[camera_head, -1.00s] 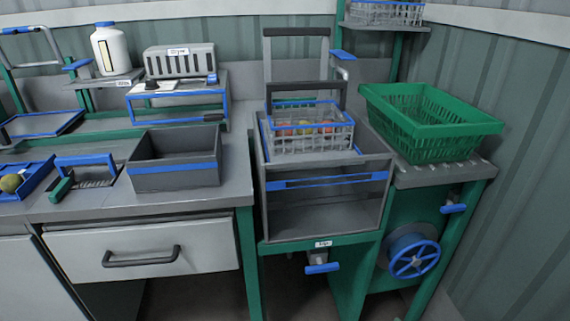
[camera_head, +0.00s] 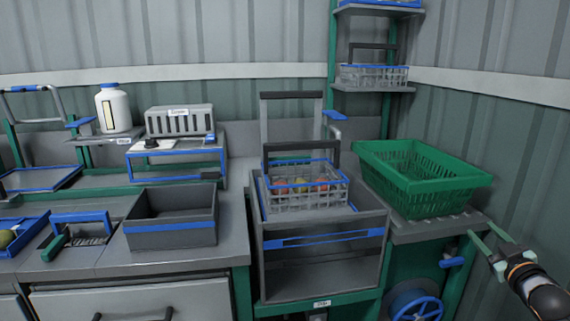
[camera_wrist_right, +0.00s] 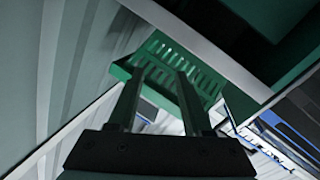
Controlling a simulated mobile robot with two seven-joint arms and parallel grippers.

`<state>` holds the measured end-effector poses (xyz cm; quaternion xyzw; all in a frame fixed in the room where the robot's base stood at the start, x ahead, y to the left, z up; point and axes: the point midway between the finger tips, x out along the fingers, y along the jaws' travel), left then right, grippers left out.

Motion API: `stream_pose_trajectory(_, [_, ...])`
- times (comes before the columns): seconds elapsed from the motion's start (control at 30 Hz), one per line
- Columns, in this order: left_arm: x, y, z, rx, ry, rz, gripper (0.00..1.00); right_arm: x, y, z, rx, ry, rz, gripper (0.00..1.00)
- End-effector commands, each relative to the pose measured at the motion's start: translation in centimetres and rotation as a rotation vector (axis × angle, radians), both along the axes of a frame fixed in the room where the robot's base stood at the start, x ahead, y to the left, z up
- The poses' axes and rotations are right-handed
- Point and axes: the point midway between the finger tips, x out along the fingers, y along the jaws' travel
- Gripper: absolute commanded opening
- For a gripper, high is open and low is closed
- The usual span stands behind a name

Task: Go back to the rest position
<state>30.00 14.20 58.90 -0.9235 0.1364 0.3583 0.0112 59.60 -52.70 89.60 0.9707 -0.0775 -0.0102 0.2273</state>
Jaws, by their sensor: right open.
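My right gripper (camera_head: 489,243) is at the lower right of the head view, beside the right end of the bench and just below the green crate (camera_head: 423,204). Its two fingers are apart with nothing between them. In the right wrist view the open fingers (camera_wrist_right: 160,95) point towards the green crate (camera_wrist_right: 155,98), which shows beyond them, and nothing is held. A dark panel fills the upper right of that view, close by. My left gripper is in neither view.
An empty grey box (camera_head: 170,239) is on the left counter. A blue handwheel (camera_head: 417,311) is below the crate. The corrugated wall is close on the right.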

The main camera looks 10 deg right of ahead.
Motion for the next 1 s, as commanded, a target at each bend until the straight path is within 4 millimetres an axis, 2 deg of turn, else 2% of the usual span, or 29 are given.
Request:
stream_pose_trajectory(0.1, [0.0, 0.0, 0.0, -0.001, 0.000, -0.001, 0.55, -0.9, -3.0, -2.9, -0.161, 0.178, -0.135, 0.50])
stream_pose_trajectory(0.23, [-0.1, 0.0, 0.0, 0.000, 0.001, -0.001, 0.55, -2.8, -6.5, -5.3, -0.327, 0.371, -0.291, 0.50])
stream_pose_trajectory(0.3, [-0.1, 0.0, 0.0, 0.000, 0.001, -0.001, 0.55, -3.2, -2.5, -9.7, -0.282, 0.403, -0.209, 0.50])
stream_pose_trajectory(0.47, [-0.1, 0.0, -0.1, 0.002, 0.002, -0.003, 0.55, -5.4, 4.6, -17.2, -0.204, 0.482, -0.089, 0.50])
stream_pose_trajectory(0.57, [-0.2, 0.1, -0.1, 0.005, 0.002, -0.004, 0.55, -8.0, 9.8, -21.8, -0.138, 0.537, -0.011, 0.50])
stream_pose_trajectory(0.7, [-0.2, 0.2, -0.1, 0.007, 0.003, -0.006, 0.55, -12.9, 17.7, -27.2, -0.019, 0.613, 0.096, 0.50])
stream_pose_trajectory(0.83, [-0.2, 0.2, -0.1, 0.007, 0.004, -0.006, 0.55, -18.1, 24.8, -30.4, 0.113, 0.675, 0.173, 0.50])
stream_pose_trajectory(1.0, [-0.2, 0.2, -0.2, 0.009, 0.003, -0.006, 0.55, -24.2, 32.1, -31.8, 0.281, 0.732, 0.233, 0.50])
